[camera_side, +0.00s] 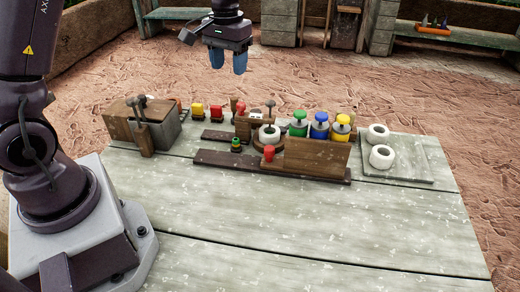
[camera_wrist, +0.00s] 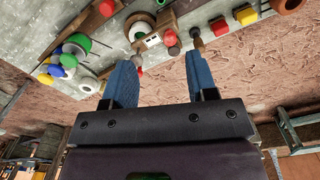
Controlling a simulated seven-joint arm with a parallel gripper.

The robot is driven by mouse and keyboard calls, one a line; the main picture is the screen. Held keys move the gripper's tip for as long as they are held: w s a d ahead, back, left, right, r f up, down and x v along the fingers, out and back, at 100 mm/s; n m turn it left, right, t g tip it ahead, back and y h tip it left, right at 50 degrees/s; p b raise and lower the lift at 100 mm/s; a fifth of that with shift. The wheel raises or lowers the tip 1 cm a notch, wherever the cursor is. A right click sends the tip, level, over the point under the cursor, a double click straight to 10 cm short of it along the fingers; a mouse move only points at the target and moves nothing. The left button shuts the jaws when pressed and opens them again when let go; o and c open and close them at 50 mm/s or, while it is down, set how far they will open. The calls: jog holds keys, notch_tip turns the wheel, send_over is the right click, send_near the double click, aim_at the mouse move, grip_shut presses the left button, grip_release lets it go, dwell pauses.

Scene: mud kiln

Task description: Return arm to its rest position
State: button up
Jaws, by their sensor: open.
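My gripper (camera_side: 229,62) hangs above and behind the far edge of the table in the side view, with its blue fingers pointing down. It is high over the reddish ground and touches nothing. In the wrist view the two blue fingers of my gripper (camera_wrist: 161,82) stand apart with nothing between them. Beyond the fingertips lie the table's items, including a white ring (camera_wrist: 89,85) and a red knob (camera_wrist: 170,38).
The wooden table (camera_side: 330,215) has a clear front half. At its back are a wooden box with levers (camera_side: 160,128), green (camera_side: 299,128), blue (camera_side: 319,130) and yellow (camera_side: 341,131) topped jars, and white rings (camera_side: 381,157) on a slab (camera_side: 415,165). Benches stand behind.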

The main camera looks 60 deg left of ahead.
jog(key=s+d+r+m+t, duration=0.2)
jog(key=s+d+r, duration=0.3)
jog(key=s, duration=0.5)
jog(key=s+d+r+m+t, duration=0.3)
jog(key=s+d+r, duration=0.3)
jog(key=s, duration=0.3)
jog(key=shift+s+d+t, duration=0.35)
jog(key=shift+d+t, duration=0.05)
jog(key=shift+d, duration=0.15)
